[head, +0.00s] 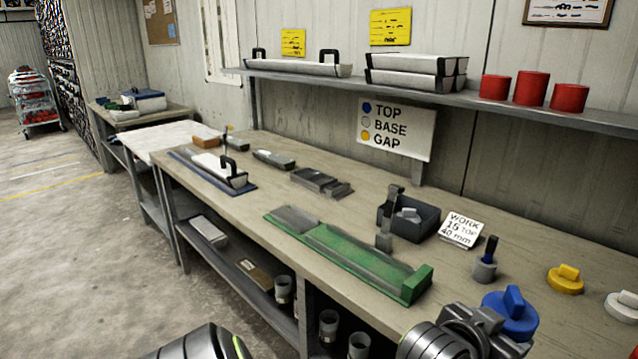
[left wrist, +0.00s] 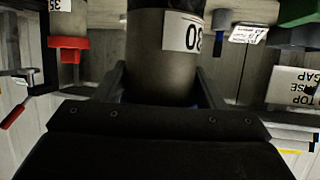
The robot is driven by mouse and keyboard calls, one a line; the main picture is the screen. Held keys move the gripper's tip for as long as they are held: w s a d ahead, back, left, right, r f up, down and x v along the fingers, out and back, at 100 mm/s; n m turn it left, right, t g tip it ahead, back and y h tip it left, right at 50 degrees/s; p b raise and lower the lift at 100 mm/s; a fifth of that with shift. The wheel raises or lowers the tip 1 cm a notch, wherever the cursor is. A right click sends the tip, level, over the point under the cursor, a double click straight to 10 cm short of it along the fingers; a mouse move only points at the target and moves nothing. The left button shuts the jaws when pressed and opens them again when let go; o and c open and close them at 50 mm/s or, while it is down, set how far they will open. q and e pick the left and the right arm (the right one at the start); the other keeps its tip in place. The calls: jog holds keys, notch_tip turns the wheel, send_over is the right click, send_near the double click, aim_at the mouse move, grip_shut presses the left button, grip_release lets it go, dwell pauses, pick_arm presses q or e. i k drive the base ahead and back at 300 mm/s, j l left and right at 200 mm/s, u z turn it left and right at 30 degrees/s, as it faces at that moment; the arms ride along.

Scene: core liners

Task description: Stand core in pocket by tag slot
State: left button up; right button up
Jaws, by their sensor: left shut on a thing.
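My left gripper (head: 488,330) is at the bottom right of the head view, at the bench's front edge. The pocket and tag slot cannot be made out. My right gripper is not in view.
On the bench (head: 345,235) are a green tray (head: 350,258), a dark bin (head: 408,218), a white work card (head: 461,229), a yellow cap (head: 565,279) and a white cap (head: 622,306). The left wrist view shows a red collar (left wrist: 68,43) on a pale cylinder and a red-handled clamp (left wrist: 14,115).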

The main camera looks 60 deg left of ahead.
aim_at(321, 185)
jog(key=i+j+u, duration=0.1)
jog(key=j, duration=0.6)
jog(key=i+j, duration=0.1)
jog(key=j, duration=0.6)
jog(key=k+u, duration=0.05)
